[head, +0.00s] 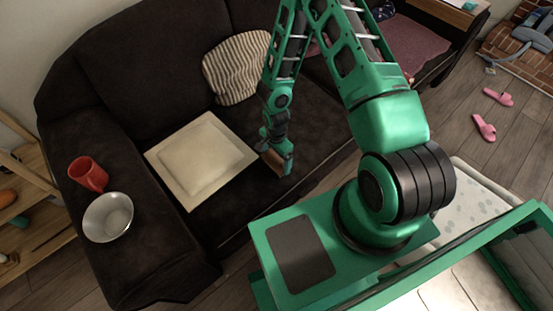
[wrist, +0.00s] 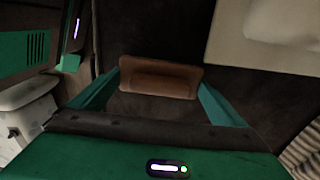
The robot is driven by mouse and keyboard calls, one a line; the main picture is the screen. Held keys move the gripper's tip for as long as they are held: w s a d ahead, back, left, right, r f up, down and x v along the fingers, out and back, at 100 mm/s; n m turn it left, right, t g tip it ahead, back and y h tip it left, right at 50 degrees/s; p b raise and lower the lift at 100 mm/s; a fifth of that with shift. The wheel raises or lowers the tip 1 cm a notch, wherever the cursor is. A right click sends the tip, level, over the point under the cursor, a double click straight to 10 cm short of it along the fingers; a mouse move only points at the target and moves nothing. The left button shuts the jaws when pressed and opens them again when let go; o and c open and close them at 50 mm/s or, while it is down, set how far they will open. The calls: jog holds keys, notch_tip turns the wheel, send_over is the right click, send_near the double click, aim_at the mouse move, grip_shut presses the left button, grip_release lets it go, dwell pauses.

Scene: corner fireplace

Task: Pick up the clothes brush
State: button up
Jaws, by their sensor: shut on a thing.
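The clothes brush (wrist: 160,78) is a brown, rounded block in the wrist view, between the two green fingers of my gripper (wrist: 158,92). The fingers meet its two ends, and my gripper is shut on it. In the head view the brush (head: 273,161) shows as a small brown piece at the tip of my gripper (head: 279,160), over the front part of the dark sofa seat (head: 240,205). I cannot tell whether the brush touches the seat. Its underside is hidden.
A cream square cushion (head: 196,158) lies just left of my gripper on the seat. A striped pillow (head: 234,70) leans on the backrest. Pink slippers (head: 484,127) lie on the floor.

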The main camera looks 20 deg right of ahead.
aim_at(276, 156)
jog(key=shift+r, duration=4.95)
